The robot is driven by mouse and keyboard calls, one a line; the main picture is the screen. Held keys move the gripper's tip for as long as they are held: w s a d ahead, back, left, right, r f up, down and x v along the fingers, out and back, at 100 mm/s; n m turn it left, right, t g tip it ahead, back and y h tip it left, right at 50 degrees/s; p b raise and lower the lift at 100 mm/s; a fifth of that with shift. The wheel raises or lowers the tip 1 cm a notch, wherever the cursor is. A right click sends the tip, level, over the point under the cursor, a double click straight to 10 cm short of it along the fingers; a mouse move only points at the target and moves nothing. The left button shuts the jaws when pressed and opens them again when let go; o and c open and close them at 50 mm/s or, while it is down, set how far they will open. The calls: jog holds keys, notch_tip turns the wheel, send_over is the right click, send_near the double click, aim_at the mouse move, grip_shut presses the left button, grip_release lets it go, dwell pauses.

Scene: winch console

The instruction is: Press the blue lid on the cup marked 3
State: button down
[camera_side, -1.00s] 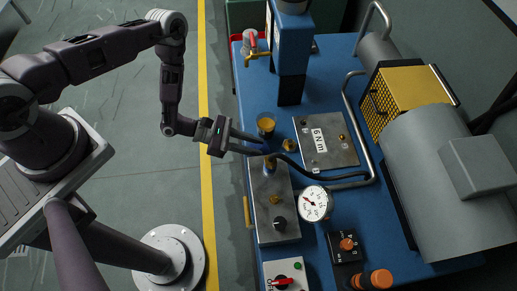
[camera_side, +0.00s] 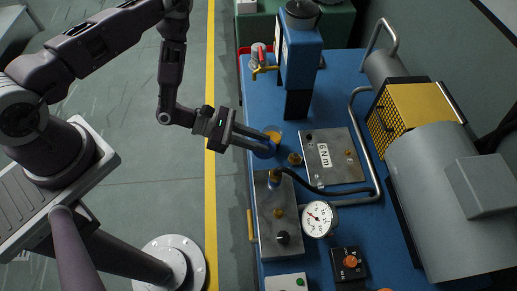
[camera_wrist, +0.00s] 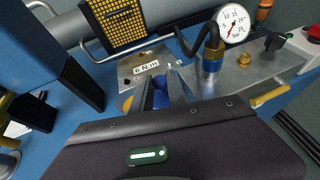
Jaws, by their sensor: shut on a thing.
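My gripper (camera_side: 262,144) reaches in from the left and is shut on a small blue piece, which I take to be the blue lid (camera_side: 265,151). In the wrist view the blue lid (camera_wrist: 160,98) sits between the two fingers (camera_wrist: 162,85). A cup with amber contents (camera_side: 274,133) stands on the blue bench just behind the fingertips, partly covered by them. In the wrist view a yellow-orange edge (camera_wrist: 127,103), likely the cup, shows left of the fingers. I cannot tell whether lid and cup touch. No number 3 is readable.
A brass fitting (camera_side: 295,159) and a plate marked 6 N m (camera_side: 330,160) are right of the cup. A metal block with a black hose (camera_side: 271,205) and a gauge (camera_side: 319,219) are nearer the front. A blue dispenser column (camera_side: 298,65) stands behind.

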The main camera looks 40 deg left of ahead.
notch_tip(320, 180, up, 7)
jog(key=shift+f, duration=0.1)
dwell(0.3)
jog(key=w+a+f+m+g, duration=0.1)
jog(key=w+a+f, duration=0.1)
jog(key=w+f, duration=0.4)
jog(key=shift+w+h, duration=0.3)
jog(key=shift+w, duration=0.1)
jog(key=shift+a+f, duration=0.1)
jog(key=shift+f, duration=1.4)
dwell(1.5)
jog(key=c, duration=1.2)
grip_release()
jog(key=shift+a, duration=0.1)
